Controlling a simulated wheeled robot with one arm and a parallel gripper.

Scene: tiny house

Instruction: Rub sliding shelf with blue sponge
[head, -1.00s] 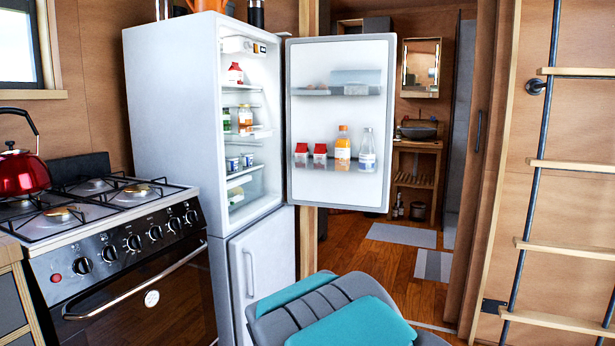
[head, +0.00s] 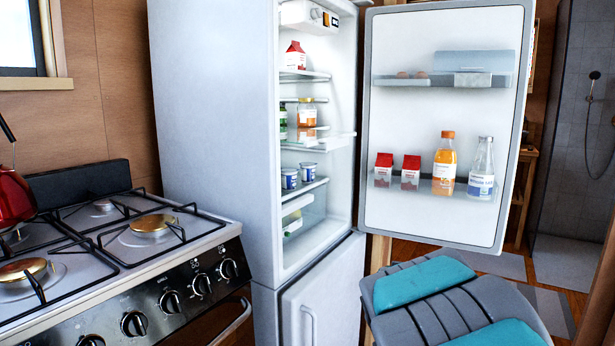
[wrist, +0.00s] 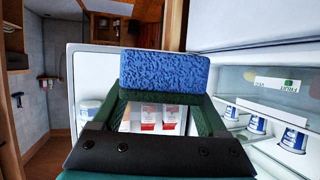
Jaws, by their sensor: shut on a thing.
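The blue sponge (wrist: 163,71) is held crosswise between the fingertips of my gripper (wrist: 163,97), which is shut on it, in the wrist view. In the head view the gripper and sponge are out of sight. The open fridge (head: 215,120) holds several shelves. One clear shelf (head: 328,141) at mid-height juts out slightly beyond the others and looks like the sliding shelf. In the wrist view, fridge shelves with white-and-blue cups (wrist: 293,138) are at the right, apart from the sponge.
The fridge door (head: 390,130) stands wide open at the right, with two red cartons, an orange bottle (head: 444,163) and a clear bottle (head: 481,168) in its rack. The stove (head: 120,240) with a red kettle (head: 12,190) is at the left.

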